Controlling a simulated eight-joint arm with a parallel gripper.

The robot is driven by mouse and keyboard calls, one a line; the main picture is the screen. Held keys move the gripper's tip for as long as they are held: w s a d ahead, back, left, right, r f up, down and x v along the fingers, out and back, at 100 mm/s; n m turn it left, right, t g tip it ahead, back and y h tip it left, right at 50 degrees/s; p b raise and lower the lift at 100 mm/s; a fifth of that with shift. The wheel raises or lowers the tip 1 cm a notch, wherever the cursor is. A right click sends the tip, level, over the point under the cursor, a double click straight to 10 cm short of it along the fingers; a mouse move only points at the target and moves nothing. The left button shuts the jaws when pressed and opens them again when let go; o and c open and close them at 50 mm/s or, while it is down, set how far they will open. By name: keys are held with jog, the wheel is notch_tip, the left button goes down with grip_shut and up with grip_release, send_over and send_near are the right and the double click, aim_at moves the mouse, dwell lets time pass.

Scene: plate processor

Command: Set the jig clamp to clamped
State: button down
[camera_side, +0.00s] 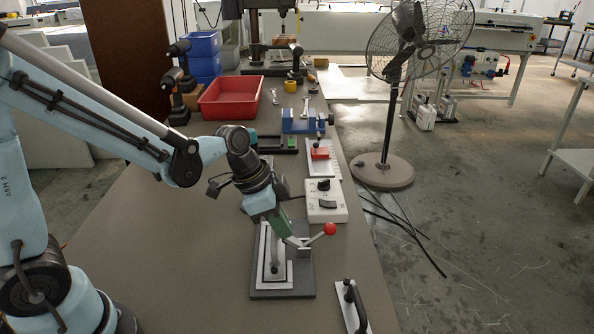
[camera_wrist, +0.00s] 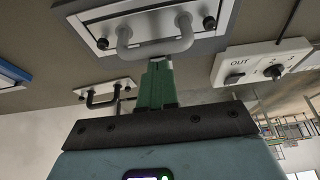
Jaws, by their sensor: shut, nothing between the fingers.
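The jig (camera_side: 305,284) is a dark grey base with a light plate on it, near the front of the bench. A lever with a red ball (camera_side: 330,229) rises to the right from a small metal bracket at the jig's right side; I take it for the jig clamp. My gripper (camera_side: 287,237) has green fingers, shut and empty, pointing down over the jig close to the lever's lower end. Contact cannot be told. In the wrist view the fingers (camera_wrist: 156,66) end at a grey U-shaped handle (camera_wrist: 155,48) on the light plate. The red ball is not seen there.
A white control box (camera_side: 326,203) with a knob stands behind the jig. A black handle on a white plate (camera_side: 351,305) lies at the front right. A red-topped fixture (camera_side: 320,154), blue vise (camera_side: 303,122) and red bin (camera_side: 230,97) stand farther back. The left bench is clear.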

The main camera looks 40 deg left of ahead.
aim_at(294, 240)
jog(key=shift+w+d+r, duration=0.3)
jog(key=shift+r, duration=0.15)
jog(key=shift+w+d+r, duration=0.3)
jog(key=shift+r, duration=0.25)
jog(key=shift+w+d+r, duration=0.25)
jog(key=shift+d+r, duration=0.05)
jog(key=shift+r, duration=0.2)
jog(key=w+d+v, duration=0.1)
jog(key=v, duration=0.9)
jog(key=shift+r, duration=0.3)
jog(key=shift+w, duration=0.1)
jog(key=shift+d, duration=0.1)
jog(key=w+d+g+y, duration=0.4)
jog(key=w+d, duration=0.1)
jog(key=shift+w+d, duration=0.15)
jog(key=shift+d, duration=0.05)
